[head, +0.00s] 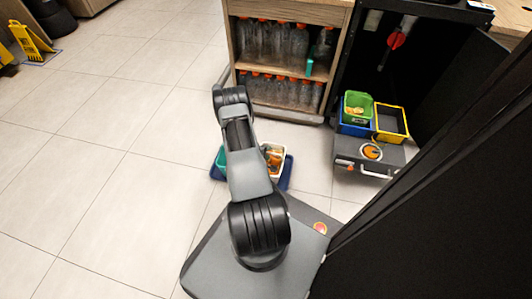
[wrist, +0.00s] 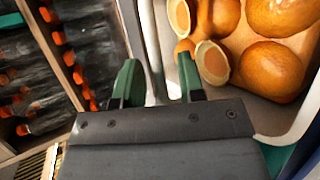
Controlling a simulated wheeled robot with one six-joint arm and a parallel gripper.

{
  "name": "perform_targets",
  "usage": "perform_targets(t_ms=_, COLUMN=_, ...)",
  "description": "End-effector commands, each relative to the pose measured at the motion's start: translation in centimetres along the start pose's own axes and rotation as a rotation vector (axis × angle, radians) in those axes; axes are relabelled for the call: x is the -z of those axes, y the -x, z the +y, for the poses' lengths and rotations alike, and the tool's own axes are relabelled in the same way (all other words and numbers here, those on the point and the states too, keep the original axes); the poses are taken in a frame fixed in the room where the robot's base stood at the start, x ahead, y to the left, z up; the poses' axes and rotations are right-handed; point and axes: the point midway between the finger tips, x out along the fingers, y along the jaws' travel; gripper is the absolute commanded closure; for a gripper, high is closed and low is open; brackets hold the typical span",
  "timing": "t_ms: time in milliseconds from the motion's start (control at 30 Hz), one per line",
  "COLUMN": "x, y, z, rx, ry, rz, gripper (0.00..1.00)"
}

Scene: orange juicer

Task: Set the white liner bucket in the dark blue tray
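The white liner bucket (wrist: 302,113) holds whole and halved oranges and fills the upper right of the wrist view. In the head view the bucket (head: 278,149) shows just right of my arm, partly hidden by it. The dark blue tray (head: 287,172) lies on the floor there, mostly behind my arm. The bucket appears within the tray's outline, but I cannot tell whether it rests on the tray. My gripper (wrist: 160,85) has its green fingers on either side of the bucket's near wall. A gap shows between them; whether they press the wall is unclear.
A teal container (head: 221,158) sits at the tray's left. A wooden shelf (head: 290,70) with orange-capped bottles stands behind. Green, blue and yellow bins (head: 391,122) sit on a grey unit at right.

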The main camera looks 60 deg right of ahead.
Motion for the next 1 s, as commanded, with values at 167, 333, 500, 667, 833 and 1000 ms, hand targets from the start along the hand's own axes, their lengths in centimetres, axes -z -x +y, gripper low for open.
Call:
perform_targets(t_ms=167, x=0.0, y=0.1, z=0.2, rx=0.000, ry=0.000, rz=0.000, gripper=0.64)
perform_targets(t_ms=333, x=0.0, y=2.3, z=0.4, rx=0.001, ry=0.004, rz=0.003, gripper=0.64)
perform_targets(t_ms=500, x=0.0, y=5.7, z=0.5, rx=0.000, ry=0.004, rz=0.004, gripper=0.64)
perform_targets(t_ms=667, x=0.0, y=8.6, z=0.5, rx=0.000, ry=0.003, rz=0.004, gripper=0.64)
perform_targets(t_ms=833, x=0.0, y=10.8, z=0.3, rx=0.000, ry=0.002, rz=0.002, gripper=0.64)
perform_targets(t_ms=1000, x=0.0, y=11.9, z=0.2, rx=0.000, ry=0.001, rz=0.001, gripper=0.64)
